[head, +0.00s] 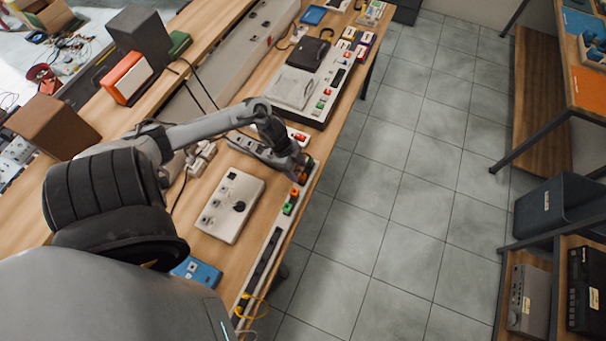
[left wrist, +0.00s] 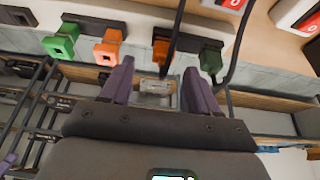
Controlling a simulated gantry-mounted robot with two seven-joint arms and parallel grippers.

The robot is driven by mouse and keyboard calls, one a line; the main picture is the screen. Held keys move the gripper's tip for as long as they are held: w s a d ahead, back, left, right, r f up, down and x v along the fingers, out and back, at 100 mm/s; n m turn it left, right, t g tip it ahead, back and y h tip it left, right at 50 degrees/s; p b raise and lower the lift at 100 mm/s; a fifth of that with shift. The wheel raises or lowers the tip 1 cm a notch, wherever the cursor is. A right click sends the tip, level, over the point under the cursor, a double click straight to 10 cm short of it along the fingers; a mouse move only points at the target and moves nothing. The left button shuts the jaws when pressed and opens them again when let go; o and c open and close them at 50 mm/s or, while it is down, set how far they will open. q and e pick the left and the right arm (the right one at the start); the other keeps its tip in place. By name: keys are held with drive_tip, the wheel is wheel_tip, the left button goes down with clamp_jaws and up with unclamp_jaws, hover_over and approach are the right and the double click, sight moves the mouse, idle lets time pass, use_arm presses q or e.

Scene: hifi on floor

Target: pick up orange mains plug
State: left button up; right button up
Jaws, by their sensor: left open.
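Plugs sit in a long power strip (head: 261,262) on the table's front edge; it also shows in the left wrist view (left wrist: 29,42). In the left wrist view, a bright orange plug (left wrist: 107,47) sits beside a green plug (left wrist: 60,44). A darker orange plug (left wrist: 160,48) with a black cable lies just beyond my left gripper (left wrist: 158,67), between its open fingertips and apart from them. A dark green plug (left wrist: 211,60) sits right of it. In the head view, my left gripper (head: 301,174) is over the strip, partly hiding the plugs there. My right gripper is out of view.
A white control box (head: 229,205) and a blue box (head: 196,272) stand on the table near my arm. A grey mixer-like unit (head: 317,85) lies farther back. Red-and-white switches (left wrist: 291,12) sit near the strip. The tiled floor (head: 390,220) is clear.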

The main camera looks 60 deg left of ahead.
sight(303, 176)
use_arm(q)
drive_tip(key=shift+x, duration=2.65)
drive_tip(key=shift+w+a, duration=0.1)
drive_tip(key=shift+w, duration=0.05)
drive_tip(key=c, duration=1)
drive_tip(key=shift+r, duration=0.1)
